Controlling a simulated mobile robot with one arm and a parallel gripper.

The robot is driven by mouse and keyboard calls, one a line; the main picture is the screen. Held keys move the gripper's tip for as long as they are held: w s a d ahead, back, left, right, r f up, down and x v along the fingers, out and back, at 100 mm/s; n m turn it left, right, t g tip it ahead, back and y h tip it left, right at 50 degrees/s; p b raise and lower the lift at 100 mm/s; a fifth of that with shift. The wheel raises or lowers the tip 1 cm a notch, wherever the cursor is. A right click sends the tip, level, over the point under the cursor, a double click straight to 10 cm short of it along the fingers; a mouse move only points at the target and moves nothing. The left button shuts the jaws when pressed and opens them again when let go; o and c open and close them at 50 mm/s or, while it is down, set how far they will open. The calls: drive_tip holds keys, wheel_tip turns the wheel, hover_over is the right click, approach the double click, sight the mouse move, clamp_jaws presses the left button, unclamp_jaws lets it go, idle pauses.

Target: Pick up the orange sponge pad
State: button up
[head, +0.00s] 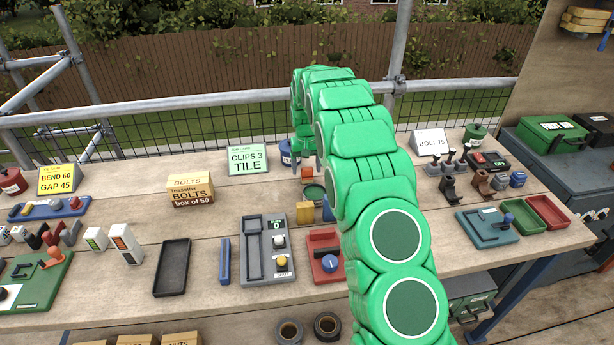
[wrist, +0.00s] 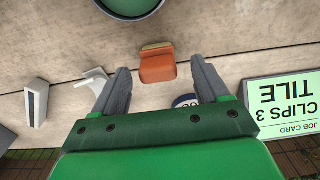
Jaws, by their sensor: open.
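The orange sponge pad (wrist: 157,68) lies on the wooden bench in the wrist view, with a thin yellowish-green strip along its far edge. It also shows in the head view as a small orange block (head: 307,172) below the end of my arm. My gripper (wrist: 160,64) is open, with one grey finger on each side of the pad in the picture. There is a clear gap to the pad on both sides. I cannot tell how high the fingertips are above the bench. In the head view my green arm hides part of the bench, and the fingers are not clear.
A round green container (wrist: 130,6) is beyond the pad. The green job card (wrist: 283,100) stands at the right in the wrist view. A white hook-like piece (wrist: 93,80) is near the left finger, and a blue round thing (wrist: 186,100) is near the right finger.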

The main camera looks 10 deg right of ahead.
sight(307, 168)
wheel_tip(307, 168, down, 3)
drive_tip(key=shift+s+d+f, duration=0.1)
drive_tip(key=c, duration=1.1)
drive_tip(key=shift+o, duration=0.2)
